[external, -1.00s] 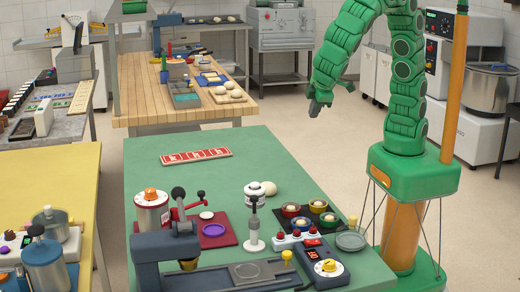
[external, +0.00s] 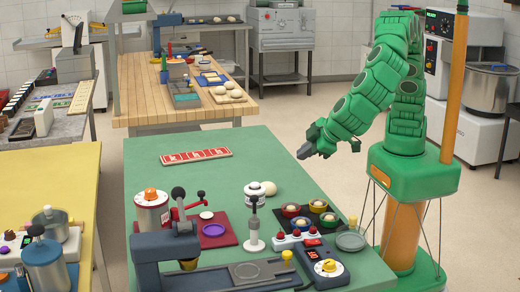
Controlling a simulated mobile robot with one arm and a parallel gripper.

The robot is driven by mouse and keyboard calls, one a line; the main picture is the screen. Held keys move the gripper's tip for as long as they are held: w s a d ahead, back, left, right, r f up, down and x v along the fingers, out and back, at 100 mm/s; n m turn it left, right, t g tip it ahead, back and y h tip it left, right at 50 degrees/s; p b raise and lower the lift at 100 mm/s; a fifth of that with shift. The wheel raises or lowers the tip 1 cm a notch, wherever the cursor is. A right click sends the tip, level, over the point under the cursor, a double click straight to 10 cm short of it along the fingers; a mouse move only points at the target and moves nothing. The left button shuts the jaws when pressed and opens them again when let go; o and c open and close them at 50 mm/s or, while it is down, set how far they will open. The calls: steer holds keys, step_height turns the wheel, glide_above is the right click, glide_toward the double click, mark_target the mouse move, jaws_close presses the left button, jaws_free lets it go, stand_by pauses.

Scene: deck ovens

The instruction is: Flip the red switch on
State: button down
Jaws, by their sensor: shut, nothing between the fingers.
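My gripper (external: 304,153) is shut and empty. It hangs in the air above the right side of the green table, pointing left and down. Near the table's front, a white and dark control box (external: 318,260) carries several small red knobs, a small red part (external: 312,243) and a yellow-topped dial. I cannot tell which red part is the red switch, or its position. My gripper is well apart from the box.
The table's middle is mostly clear.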

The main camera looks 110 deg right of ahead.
mark_target(316, 244)
steer(key=a+f+t, duration=0.2)
steer(key=a, duration=0.7)
steer(key=a+f+t, duration=0.2)
steer(key=a+f, duration=0.1)
steer(key=a, duration=0.6)
steer(key=shift+a+m+t, duration=0.3)
steer(key=shift+m, duration=0.1)
steer(key=shift+f, duration=0.15)
steer(key=shift+w+f, duration=0.55)
steer(key=shift+f, duration=0.8)
steer(key=shift+w+f, duration=0.5)
steer(key=shift+f, duration=0.85)
steer(key=shift+w+f, duration=0.55)
steer(key=shift+f, duration=0.8)
steer(key=shift+f, duration=0.15)
steer(key=shift+w+f, duration=0.15)
steer(key=shift+f, duration=0.05)
steer(key=shift+w+f, duration=0.1)
steer(key=shift+f, duration=0.25)
steer(key=shift+r, duration=0.1)
steer(key=shift+s+r, duration=0.25)
steer(key=shift+r, duration=0.4)
